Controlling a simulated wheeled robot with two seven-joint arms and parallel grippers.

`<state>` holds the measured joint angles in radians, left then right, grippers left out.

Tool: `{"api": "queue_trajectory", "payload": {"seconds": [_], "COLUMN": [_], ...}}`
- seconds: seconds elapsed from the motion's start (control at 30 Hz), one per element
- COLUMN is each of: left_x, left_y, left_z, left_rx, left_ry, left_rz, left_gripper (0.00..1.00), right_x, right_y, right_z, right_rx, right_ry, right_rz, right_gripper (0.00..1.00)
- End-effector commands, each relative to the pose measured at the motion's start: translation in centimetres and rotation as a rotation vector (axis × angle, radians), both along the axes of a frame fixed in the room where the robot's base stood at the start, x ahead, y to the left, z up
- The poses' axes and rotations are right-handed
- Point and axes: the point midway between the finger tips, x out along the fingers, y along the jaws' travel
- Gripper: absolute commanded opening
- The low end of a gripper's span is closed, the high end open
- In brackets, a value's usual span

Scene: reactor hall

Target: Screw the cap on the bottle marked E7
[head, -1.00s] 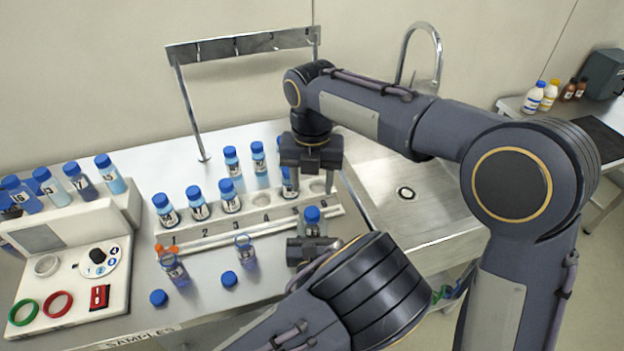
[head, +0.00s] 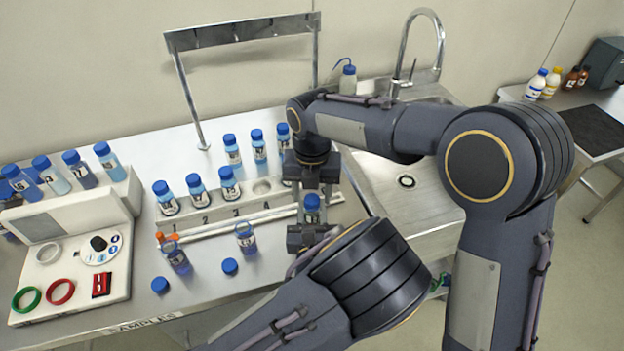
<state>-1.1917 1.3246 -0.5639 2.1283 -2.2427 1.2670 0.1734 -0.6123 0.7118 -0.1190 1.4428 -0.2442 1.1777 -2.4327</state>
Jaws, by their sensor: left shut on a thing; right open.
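My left gripper (head: 309,240) is shut on a bottle (head: 312,217) in front of the rack and holds it upright. A blue cap (head: 312,201) is on top of this bottle; its label is too small to read, and I cannot tell how tightly the cap sits. My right gripper (head: 314,195) is open and points down, directly above that bottle, with its fingers beside the cap. Two uncapped bottles, one (head: 178,260) and another (head: 246,240), stand left of my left gripper. Two loose blue caps, one (head: 160,285) and another (head: 230,266), lie on the counter.
The numbered rack (head: 216,215) holds several capped bottles, and more capped bottles (head: 232,150) stand behind it. A white panel (head: 75,265) with rings and a dial stands at left. The sink (head: 425,205) is at right. My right arm hides part of the rack's right end.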

Motion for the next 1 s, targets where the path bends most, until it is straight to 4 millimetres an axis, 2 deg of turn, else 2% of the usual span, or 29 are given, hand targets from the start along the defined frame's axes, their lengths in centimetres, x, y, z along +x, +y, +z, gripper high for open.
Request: {"api": "queue_trajectory", "payload": {"seconds": [0.1,0.37,0.47,0.73,0.87,1.0], "left_x": [0.0,0.0,0.0,0.0,0.0,0.0], "left_y": [0.0,0.0,0.0,0.0,0.0,-0.01], "left_z": [0.01,0.01,0.01,0.01,0.01,0.01], "left_rx": [0.0,0.0,0.0,0.0,0.0,0.0], "left_ry": [0.0,0.0,0.0,0.0,0.0,0.0], "left_rz": [0.0,0.0,0.0,0.0,0.0,0.0], "left_gripper": [0.0,0.0,0.0,0.0,0.0,0.0], "right_x": [-0.02,-0.02,-0.01,-0.01,-0.01,0.0], "right_y": [0.03,0.02,0.02,0.02,0.02,0.02], "right_z": [-0.6,-0.69,-0.68,-0.65,-0.65,-0.65], "right_rx": [0.0,0.001,0.0,0.001,0.001,0.001], "right_ry": [0.0,0.0,0.0,0.0,0.0,-0.001], "right_rz": [0.0,0.0,0.0,0.0,-0.034,-0.256], "right_gripper": [0.49,0.49,0.39,0.03,0.03,0.03]}}
